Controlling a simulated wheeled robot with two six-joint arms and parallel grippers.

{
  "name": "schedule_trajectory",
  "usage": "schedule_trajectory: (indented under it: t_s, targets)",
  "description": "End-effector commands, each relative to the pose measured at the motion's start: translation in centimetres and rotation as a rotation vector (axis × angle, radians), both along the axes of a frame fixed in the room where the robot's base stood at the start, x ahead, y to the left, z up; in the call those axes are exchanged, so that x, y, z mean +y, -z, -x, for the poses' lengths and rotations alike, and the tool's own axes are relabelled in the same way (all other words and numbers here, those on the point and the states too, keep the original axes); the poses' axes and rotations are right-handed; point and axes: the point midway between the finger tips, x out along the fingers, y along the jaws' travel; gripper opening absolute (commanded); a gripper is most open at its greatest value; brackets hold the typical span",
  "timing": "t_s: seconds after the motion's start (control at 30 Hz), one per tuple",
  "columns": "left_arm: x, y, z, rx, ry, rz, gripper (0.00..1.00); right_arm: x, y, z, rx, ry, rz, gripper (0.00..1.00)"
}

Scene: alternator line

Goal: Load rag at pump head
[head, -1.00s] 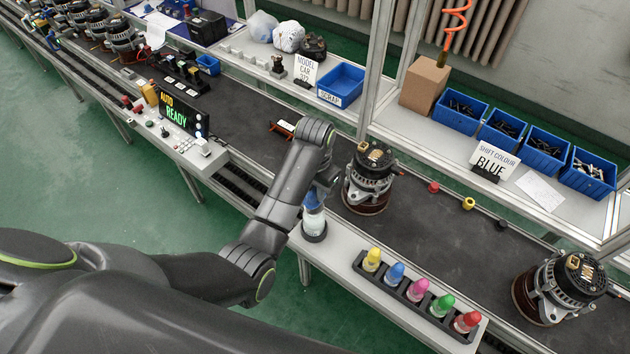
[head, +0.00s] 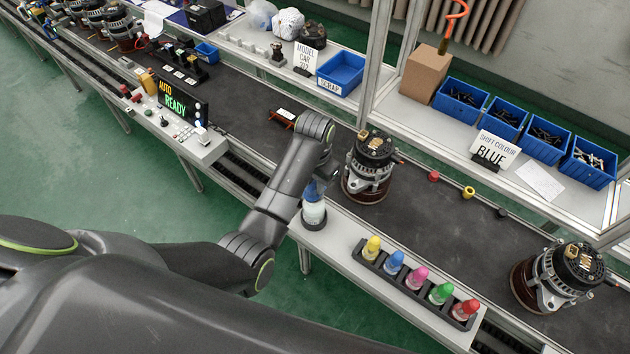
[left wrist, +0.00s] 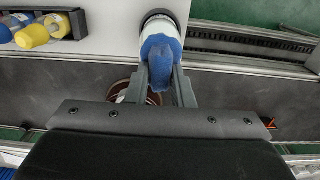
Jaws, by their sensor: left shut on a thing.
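A crumpled blue rag (left wrist: 160,58) is between the fingers of my left gripper (left wrist: 163,82), which is shut on it. The rag sits at the top of a white dispenser bottle (left wrist: 162,22), in contact or nearly so, and hides its pump head. In the head view the bottle (head: 314,213) stands upright in a dark round base on the grey ledge, with the blue rag (head: 313,190) above it. My left gripper (head: 319,179) shows there only partly, below the wrist. My right gripper is not in view.
An alternator (head: 367,168) stands on the dark conveyor just right of the bottle, close to my left wrist. A black rack (head: 418,284) of several coloured marker bottles is along the ledge. Another alternator (head: 553,279) is farther right. Blue bins (head: 460,103) line the back shelf.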

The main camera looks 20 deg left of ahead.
Motion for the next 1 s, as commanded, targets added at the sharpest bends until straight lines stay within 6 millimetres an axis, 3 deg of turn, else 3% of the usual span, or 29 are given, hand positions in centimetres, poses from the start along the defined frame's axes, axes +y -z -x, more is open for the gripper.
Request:
schedule_trajectory:
  t_s: [1.0]
  targets:
    - [0.0,1.1,0.0,0.000,0.000,0.000,0.03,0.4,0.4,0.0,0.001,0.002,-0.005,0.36]
